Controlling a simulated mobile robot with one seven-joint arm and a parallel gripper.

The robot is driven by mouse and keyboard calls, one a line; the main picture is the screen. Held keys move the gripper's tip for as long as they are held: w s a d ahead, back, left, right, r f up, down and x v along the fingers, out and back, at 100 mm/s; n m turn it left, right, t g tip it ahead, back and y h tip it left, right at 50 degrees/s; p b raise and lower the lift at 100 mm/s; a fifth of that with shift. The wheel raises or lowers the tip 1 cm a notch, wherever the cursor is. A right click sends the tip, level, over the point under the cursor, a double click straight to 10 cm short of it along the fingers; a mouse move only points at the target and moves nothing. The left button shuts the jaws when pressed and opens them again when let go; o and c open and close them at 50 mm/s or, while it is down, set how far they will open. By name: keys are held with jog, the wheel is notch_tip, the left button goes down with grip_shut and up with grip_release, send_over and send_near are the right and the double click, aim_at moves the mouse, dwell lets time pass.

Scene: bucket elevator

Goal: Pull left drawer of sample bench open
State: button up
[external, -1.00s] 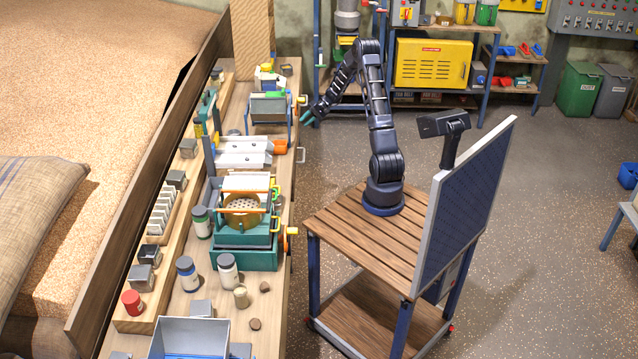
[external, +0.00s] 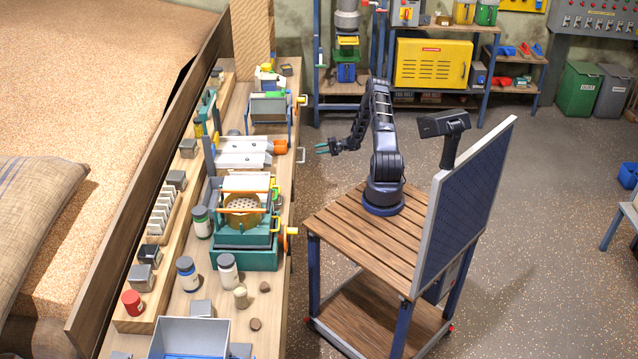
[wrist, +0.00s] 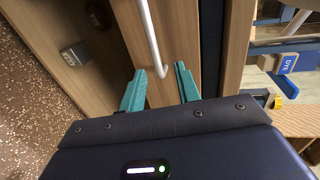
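The sample bench (external: 285,215) runs along the left in the external view, with its front facing my arm. A pale bar handle (external: 301,155) stands out from that front; it also shows in the wrist view (wrist: 150,36) as a white bar on a wooden front (wrist: 178,35). No gap from an opened drawer is clear. My gripper (external: 319,149) is open, with teal fingers, a little to the right of the handle in the external view. In the wrist view the bar's near end lies between the two fingertips (wrist: 160,82); I cannot tell whether they touch.
A dark square fitting (wrist: 74,54) sits on wood at the left of the wrist view. Trays and jars crowd the bench top. The floor (external: 335,180) between bench and cart is clear.

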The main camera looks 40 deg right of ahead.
aim_at(304, 152)
jog(key=x, duration=0.7)
jog(key=f+x, duration=0.1)
jog(key=x, duration=0.2)
jog(key=shift+w+f, duration=0.1)
jog(key=shift+w, duration=0.2)
grip_shut()
